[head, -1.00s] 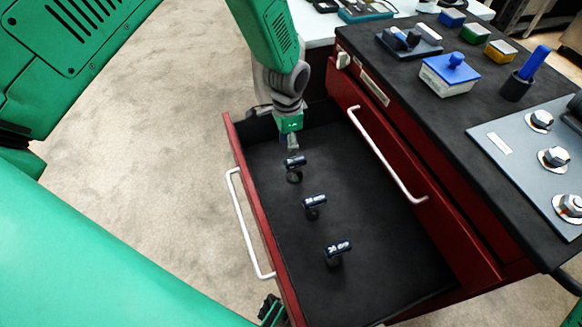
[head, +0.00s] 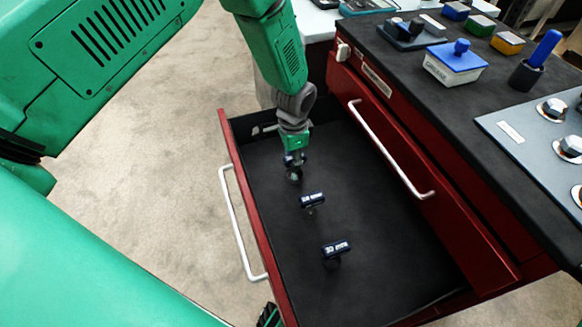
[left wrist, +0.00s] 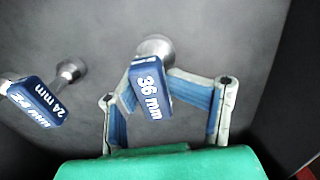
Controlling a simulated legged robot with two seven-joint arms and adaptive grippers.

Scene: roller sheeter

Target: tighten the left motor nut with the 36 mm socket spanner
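The 36 mm socket spanner (left wrist: 150,88), with a blue labelled handle and metal socket, stands in the open drawer (head: 390,270). My left gripper (head: 294,158) is over the farthest spanner in the head view. In the left wrist view, the open fingers of my left gripper (left wrist: 165,92) lie either side of the 36 mm handle, with a clear gap at the right finger; contact at the left is unclear. Large hex nuts (head: 571,147) sit on a grey plate at the right edge; which is the left motor nut is unclear. Part of my right gripper (head: 268,315) shows at the bottom.
Two other blue-handled spanners (head: 312,201) (head: 336,249) stand nearer in the drawer. The drawer's red front has a white handle (head: 240,225). The bench top holds a blue-lidded grease box (head: 455,64) and a blue-handled tool in a black cup (head: 526,76).

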